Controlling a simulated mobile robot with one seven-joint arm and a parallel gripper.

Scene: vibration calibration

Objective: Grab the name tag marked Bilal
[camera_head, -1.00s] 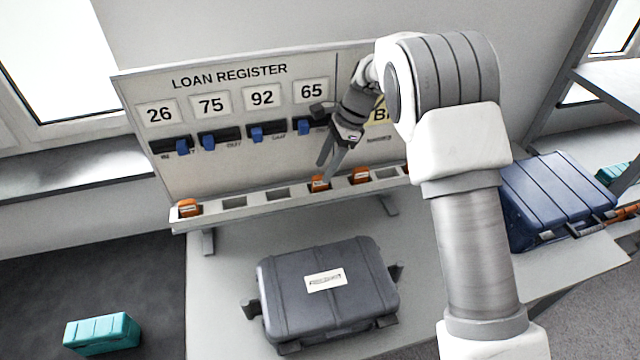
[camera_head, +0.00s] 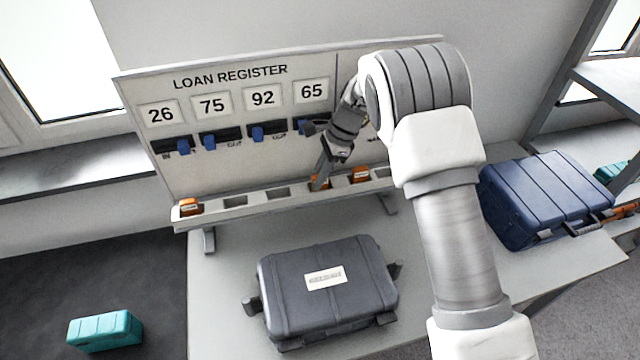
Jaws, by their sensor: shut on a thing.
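Orange name tags sit in the slots of the light grey rack (camera_head: 236,213) along the foot of the board. One tag (camera_head: 189,207) is at the far left, one (camera_head: 318,183) near the middle, and one (camera_head: 360,175) just right of it. The lettering on them is too small to read, so I cannot tell which is marked Bilal. My gripper (camera_head: 319,180) points down at the middle tag, its fingers shut on it and covering part of it. The tag is still at its slot.
The Loan Register board (camera_head: 230,105) stands behind the rack, with blue sliders below its number cards. A dark grey case (camera_head: 325,305) lies on the table in front. A blue case (camera_head: 545,200) is at the right. A teal box (camera_head: 105,330) lies at the lower left.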

